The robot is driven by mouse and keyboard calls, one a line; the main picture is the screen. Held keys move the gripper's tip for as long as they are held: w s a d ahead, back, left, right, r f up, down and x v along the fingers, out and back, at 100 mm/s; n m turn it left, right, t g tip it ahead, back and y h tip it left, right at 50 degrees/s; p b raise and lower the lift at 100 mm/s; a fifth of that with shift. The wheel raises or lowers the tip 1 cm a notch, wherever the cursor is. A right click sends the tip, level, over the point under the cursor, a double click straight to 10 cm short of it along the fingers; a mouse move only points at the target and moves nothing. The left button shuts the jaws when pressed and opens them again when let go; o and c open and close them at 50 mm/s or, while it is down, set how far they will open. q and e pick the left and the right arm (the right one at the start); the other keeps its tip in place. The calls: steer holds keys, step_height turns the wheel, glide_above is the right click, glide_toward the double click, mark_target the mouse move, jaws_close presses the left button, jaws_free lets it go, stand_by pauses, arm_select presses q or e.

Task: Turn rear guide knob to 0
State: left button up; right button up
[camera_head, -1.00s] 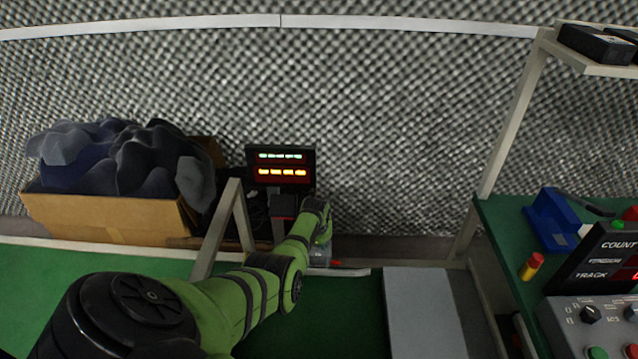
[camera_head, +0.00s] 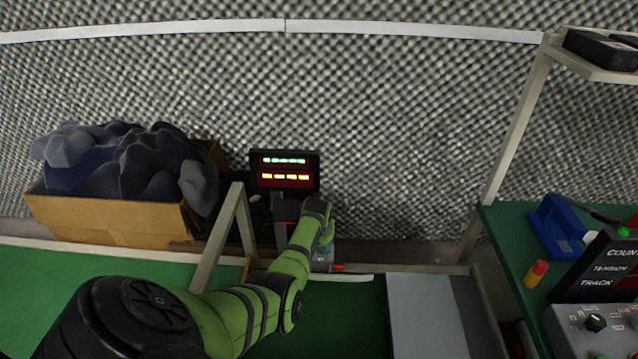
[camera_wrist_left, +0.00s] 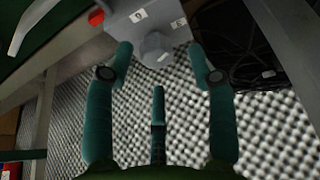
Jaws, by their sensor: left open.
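The guide knob (camera_wrist_left: 155,47) is a grey round knob on a grey box (camera_wrist_left: 125,18) with small white labels, one reading 0 and one that looks like 5. In the left wrist view my left gripper (camera_wrist_left: 158,62) is open, with its fingers on either side of the knob and apart from it. In the head view my left arm reaches to the grey box (camera_head: 322,262) below the display, and the arm hides the knob and fingertips there. My right gripper is not in view.
A display (camera_head: 284,172) with green and orange digits stands behind my left arm. A grey panel (camera_head: 425,315) lies right of the arm. A control box (camera_head: 590,325) stands on the right green table. Dark cables (camera_wrist_left: 215,35) lie near the knob.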

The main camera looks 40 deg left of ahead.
arm_select(q)
steer(key=v, duration=0.5)
steer(key=shift+s+r, duration=0.15)
steer(key=shift+r, duration=0.15)
